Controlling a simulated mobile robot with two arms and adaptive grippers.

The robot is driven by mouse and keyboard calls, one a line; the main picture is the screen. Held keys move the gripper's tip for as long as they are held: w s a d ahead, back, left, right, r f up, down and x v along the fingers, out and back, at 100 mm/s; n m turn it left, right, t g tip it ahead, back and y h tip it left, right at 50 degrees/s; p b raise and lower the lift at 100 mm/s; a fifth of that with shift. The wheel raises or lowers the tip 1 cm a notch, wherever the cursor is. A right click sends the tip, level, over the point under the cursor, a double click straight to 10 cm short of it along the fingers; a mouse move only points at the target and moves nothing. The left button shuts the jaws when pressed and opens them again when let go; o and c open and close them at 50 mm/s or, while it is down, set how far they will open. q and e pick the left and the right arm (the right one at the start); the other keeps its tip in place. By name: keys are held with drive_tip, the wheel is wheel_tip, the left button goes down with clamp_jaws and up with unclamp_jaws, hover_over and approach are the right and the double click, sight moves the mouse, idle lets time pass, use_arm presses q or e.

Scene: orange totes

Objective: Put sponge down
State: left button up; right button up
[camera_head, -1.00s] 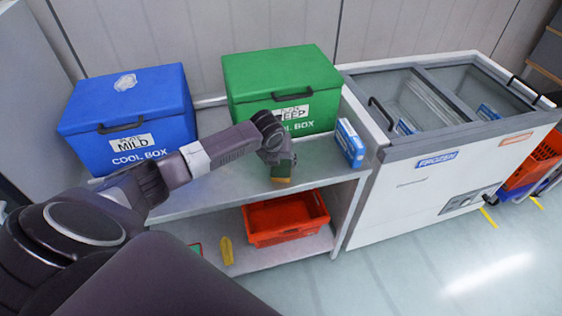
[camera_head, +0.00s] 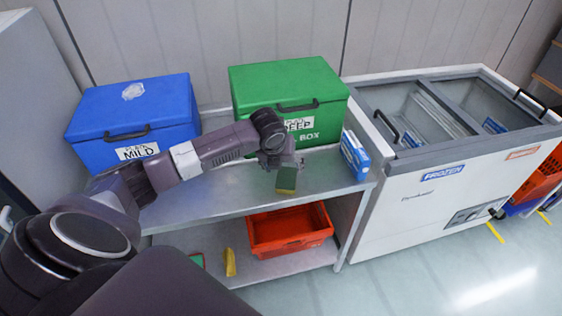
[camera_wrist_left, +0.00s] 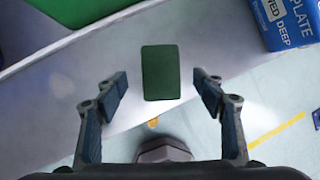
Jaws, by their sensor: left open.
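The sponge (camera_head: 286,181), green on one face with a yellow layer, is on the grey metal table top (camera_head: 225,193), near its front edge. In the left wrist view the green face of the sponge (camera_wrist_left: 161,72) shows whole. My left gripper (camera_head: 284,163) is open just above and behind the sponge. Its two fingers (camera_wrist_left: 160,81) stand wide on either side in the wrist view, with a clear gap to the sponge. My right gripper is not in view.
A blue cool box (camera_head: 133,115) and a green cool box (camera_head: 290,95) stand at the table's back. A blue-white box (camera_head: 354,155) stands at its right end, beside a white freezer (camera_head: 440,205). An orange-red tote (camera_head: 290,232) and a yellow item (camera_head: 230,262) are on the lower shelf.

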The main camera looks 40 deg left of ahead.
use_arm(q)
drive_tip(key=v, duration=0.6)
drive_tip(key=shift+d, duration=0.1)
